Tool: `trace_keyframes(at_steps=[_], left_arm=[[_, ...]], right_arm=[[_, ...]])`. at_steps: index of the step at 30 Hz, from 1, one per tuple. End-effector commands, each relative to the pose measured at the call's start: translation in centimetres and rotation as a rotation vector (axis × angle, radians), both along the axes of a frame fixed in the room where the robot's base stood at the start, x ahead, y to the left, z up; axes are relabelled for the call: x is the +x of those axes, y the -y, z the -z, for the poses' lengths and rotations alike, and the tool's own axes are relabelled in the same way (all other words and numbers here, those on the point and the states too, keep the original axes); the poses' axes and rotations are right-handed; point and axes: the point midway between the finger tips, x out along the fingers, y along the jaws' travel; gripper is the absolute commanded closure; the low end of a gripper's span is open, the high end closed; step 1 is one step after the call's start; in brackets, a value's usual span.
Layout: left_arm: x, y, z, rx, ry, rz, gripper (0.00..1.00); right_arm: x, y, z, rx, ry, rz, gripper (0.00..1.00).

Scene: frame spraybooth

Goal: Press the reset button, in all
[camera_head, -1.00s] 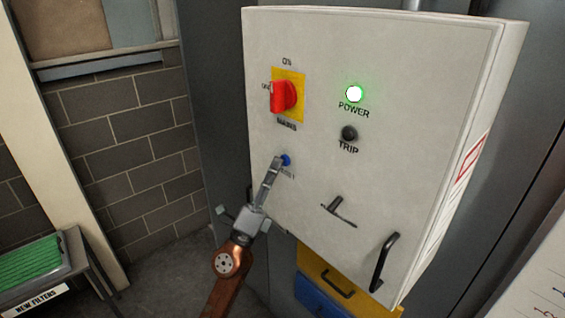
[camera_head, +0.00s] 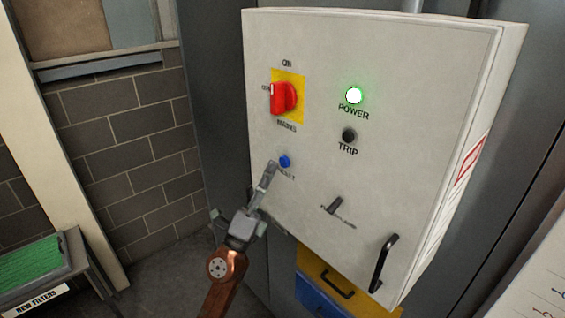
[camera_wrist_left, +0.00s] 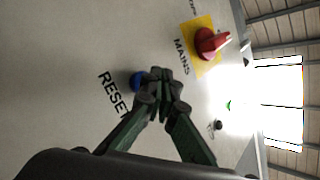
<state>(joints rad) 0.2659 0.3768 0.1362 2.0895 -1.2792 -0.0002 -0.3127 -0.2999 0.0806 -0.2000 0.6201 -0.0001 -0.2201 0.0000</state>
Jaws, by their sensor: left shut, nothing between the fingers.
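The blue reset button (camera_head: 285,161) is on the lower left of the grey cabinet door (camera_head: 420,110), above its partly covered RESET label. It also shows in the left wrist view (camera_wrist_left: 137,80), partly hidden behind my fingers. My left gripper (camera_head: 271,166) is shut and empty. Its fingertips are just left of and below the button in the head view; a gap to the button seems to show. In the left wrist view the closed fingertips (camera_wrist_left: 159,74) are beside the button. My right gripper is not in view.
A red mains switch (camera_head: 284,97) on a yellow plate sits above the button. The POWER lamp (camera_head: 354,95) is lit green and the TRIP lamp (camera_head: 349,135) is dark. A small latch (camera_head: 335,205) and black handle (camera_head: 384,263) stick out lower right. Green filters (camera_head: 30,262) lie lower left.

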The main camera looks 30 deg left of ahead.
Motion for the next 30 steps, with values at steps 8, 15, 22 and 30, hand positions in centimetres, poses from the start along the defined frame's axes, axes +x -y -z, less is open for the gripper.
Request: trace_keyframes(at_steps=[8,15,22,30], left_arm=[[-0.1,-0.1,0.0,-0.001,0.0,-0.001,1.0],[-2.0,-0.9,0.0,0.0,0.0,-0.002,1.0],[-3.9,-1.7,0.0,0.0,-0.001,0.0,1.0],[-4.6,-1.9,0.0,0.0,0.0,0.0,1.0]], right_arm=[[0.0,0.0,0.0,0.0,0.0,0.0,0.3],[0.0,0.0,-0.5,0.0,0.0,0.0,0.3],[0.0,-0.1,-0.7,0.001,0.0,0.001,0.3],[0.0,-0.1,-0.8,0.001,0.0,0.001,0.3]])
